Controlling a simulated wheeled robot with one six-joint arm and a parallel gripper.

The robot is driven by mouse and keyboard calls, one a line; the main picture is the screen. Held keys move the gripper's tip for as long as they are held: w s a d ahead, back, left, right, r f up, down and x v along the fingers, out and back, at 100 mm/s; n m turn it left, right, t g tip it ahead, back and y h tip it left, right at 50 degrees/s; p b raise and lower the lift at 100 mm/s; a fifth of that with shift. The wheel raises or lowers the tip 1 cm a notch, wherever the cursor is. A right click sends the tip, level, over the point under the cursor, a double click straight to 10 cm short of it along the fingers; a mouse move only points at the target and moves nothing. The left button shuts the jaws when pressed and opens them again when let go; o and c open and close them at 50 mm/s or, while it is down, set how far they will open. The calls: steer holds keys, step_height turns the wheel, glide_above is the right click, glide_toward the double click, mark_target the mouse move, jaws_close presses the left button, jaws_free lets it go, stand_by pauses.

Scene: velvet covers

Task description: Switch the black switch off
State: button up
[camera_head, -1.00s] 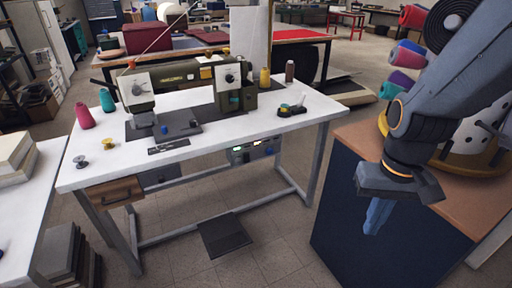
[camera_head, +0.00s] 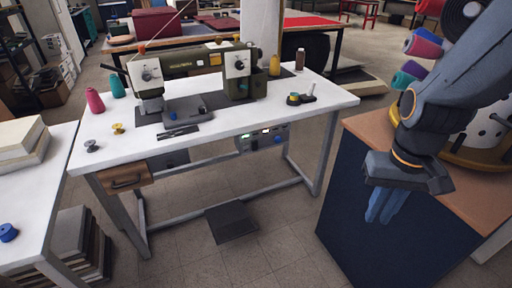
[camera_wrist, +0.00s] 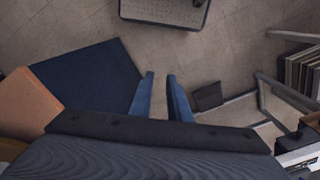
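A control box (camera_head: 263,139) hangs under the white sewing table (camera_head: 215,137), with a lit green display and small controls on its front. A black switch cannot be made out clearly at this size. My gripper (camera_head: 380,206) is to the right of the box, in front of the dark blue cabinet, pointing down and well apart from the box. In the wrist view my gripper (camera_wrist: 161,76) shows two blue fingers with an empty gap between them. The control box is not clearly visible in the wrist view.
A sewing machine (camera_head: 200,78) and several thread spools stand on the table. A black foot pedal (camera_head: 231,222) lies on the floor below; it also shows in the wrist view (camera_wrist: 208,96). The dark blue cabinet (camera_head: 350,215) stands at right. Tiled floor in front is clear.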

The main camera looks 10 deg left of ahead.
steer(key=o, duration=0.5)
steer(key=w+a+f+t+b, duration=0.1)
steer(key=w+f, duration=0.1)
steer(key=w, duration=0.3)
steer(key=w+a+f+n+t+b, duration=0.1)
steer(key=w+f+t, duration=0.1)
steer(key=w, duration=0.3)
steer(key=w+a+f+t+b, duration=0.1)
steer(key=w+a+f, duration=0.1)
steer(key=w, duration=0.4)
steer(key=shift+f+n, duration=0.3)
steer(key=shift+f, duration=0.5)
steer(key=n+t+y+b, duration=0.5)
steer(key=t+y+b, duration=0.4)
steer(key=t+y, duration=0.15)
glide_toward(255, 142)
steer(key=shift+h, duration=0.25)
steer(key=shift+x, duration=3.65)
steer(key=shift+s+a, duration=0.1)
